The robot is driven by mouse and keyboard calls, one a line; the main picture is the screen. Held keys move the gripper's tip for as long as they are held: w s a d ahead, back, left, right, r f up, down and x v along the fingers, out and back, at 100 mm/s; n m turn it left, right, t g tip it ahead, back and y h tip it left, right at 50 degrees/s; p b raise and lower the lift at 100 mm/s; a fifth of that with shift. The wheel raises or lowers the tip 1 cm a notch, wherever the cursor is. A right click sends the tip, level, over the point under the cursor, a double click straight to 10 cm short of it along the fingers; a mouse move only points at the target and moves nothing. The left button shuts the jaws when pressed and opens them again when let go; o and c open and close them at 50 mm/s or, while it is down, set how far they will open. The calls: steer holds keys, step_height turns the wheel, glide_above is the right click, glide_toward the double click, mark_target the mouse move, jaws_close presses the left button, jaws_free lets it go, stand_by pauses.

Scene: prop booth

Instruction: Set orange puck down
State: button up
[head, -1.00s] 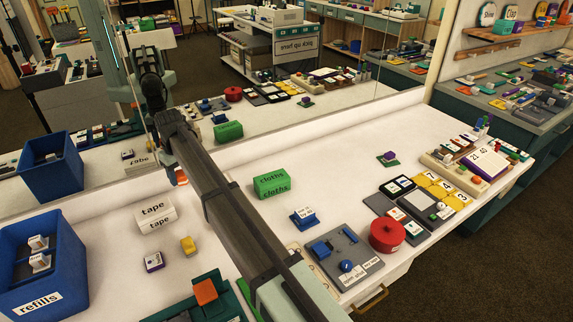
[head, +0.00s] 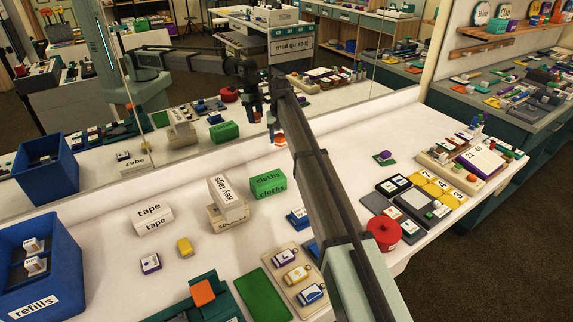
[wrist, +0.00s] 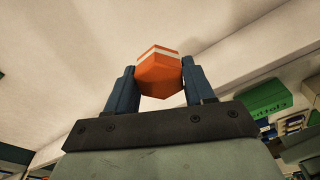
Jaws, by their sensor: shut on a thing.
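The orange puck (wrist: 158,72), with a pale band near one end, is between the two blue fingers of my gripper (wrist: 156,80) in the wrist view. Both fingers press its sides. In the head view my gripper (head: 275,132) is mostly behind my arm near the mirror at the back of the white table. Only a bit of the orange puck (head: 280,139) shows below it. I cannot tell whether the puck touches the table.
Left of my arm stand a green cloths box (head: 268,184), a key tags box (head: 228,198) on another box, and tape boxes (head: 151,218). A blue refills bin (head: 70,255) is at far left. White table (head: 345,150) is bare right of my gripper.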

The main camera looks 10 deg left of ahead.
mark_target(286, 163)
steer(key=shift+w+d+m, duration=0.3)
steer(key=shift+w+d, duration=0.4)
steer(key=shift+d, duration=0.25)
steer(key=shift+d+f, duration=0.1)
steer(key=shift+f, duration=4.9)
steer(key=o, duration=1.1)
steer(key=shift+f, duration=0.1)
steer(key=shift+c, duration=0.2)
step_height(286, 163, up, 12)
steer(key=s, duration=0.1)
steer(key=shift+s+d, duration=0.15)
steer(key=shift+d, duration=0.05)
